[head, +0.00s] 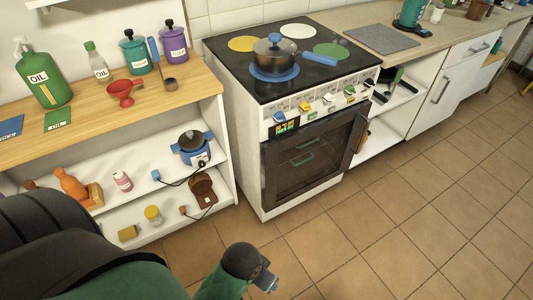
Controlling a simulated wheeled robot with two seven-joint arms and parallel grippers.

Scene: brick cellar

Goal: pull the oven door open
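The white oven (258,165) stands in the middle of the head view under a black hob. Its dark glass door (310,162) looks shut, and green racks show faintly through the glass. A dark upright bar, seemingly the door handle (359,139), is at the door's right edge. What seems to be my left gripper (270,283) is low at the bottom centre, over the floor and well apart from the door. It is small and partly turned away, so its fingers cannot be made out. My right gripper is out of view.
A pot (274,54) with a blue handle stands on the hob. Coloured knobs (328,98) line the panel above the door. A shelf unit (185,103) with bottles and jars is at the left. The tiled floor (400,225) before the oven is clear.

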